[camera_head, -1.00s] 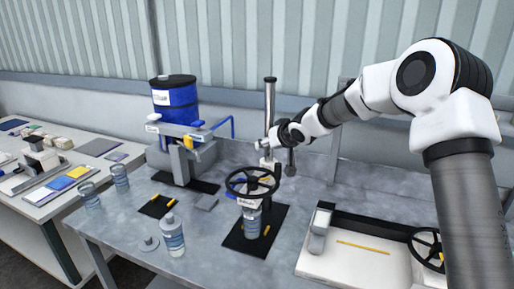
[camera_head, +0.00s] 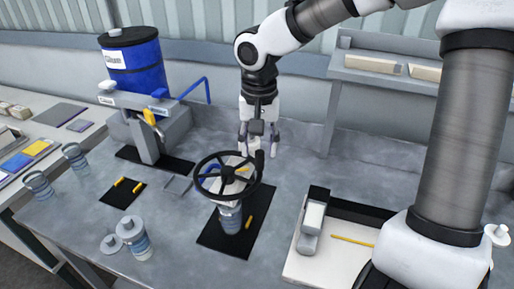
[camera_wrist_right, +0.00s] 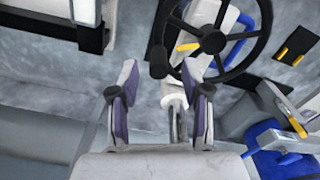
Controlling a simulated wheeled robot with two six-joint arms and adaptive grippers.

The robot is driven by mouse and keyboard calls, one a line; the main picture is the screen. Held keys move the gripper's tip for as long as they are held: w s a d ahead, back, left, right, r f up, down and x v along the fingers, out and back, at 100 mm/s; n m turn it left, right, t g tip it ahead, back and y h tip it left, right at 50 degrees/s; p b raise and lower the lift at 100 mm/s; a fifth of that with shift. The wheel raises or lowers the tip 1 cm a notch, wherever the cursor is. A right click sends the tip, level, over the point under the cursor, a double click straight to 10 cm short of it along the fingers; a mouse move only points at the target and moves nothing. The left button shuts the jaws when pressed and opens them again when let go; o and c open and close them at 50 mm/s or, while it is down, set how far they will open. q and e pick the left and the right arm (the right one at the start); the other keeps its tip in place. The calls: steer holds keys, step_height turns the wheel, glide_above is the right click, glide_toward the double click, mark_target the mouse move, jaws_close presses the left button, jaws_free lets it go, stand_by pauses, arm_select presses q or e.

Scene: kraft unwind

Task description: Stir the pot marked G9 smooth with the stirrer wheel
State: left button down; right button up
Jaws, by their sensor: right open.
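The stirrer wheel (camera_head: 228,178) is a black spoked handwheel with an upright knob, in the middle of the head view. A clear pot (camera_head: 230,217) stands under it on a black mat (camera_head: 213,239); I cannot read its marking. My right gripper (camera_head: 259,152) is open and empty, pointing down just behind the wheel's far rim. In the right wrist view the wheel (camera_wrist_right: 212,41) lies beyond my open fingers (camera_wrist_right: 162,90), with its black knob near them. The fingers look apart from the wheel. My left gripper is not in view.
A blue drum (camera_head: 137,66) on a dispenser stands at the back left. Clear pots (camera_head: 37,184) stand at the left, and a capped one (camera_head: 132,236) stands in front. A white tray with a black rim (camera_head: 316,265) lies at the right. A shelf (camera_head: 390,75) is behind.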

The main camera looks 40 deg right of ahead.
mark_target(260, 153)
steer(key=f, duration=0.2)
steer(key=w+d+f, duration=0.1)
steer(key=shift+f, duration=0.35)
steer(key=shift+s+a+r, duration=0.25)
steer(key=shift+s+r, duration=0.05)
steer(key=shift+s, duration=0.1)
steer(key=c, duration=0.6)
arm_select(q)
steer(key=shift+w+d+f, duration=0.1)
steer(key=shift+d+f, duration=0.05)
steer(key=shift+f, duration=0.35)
arm_select(e)
steer(key=shift+f, duration=0.1)
jaws_close()
arm_select(q)
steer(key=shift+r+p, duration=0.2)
steer(key=shift+p, duration=0.15)
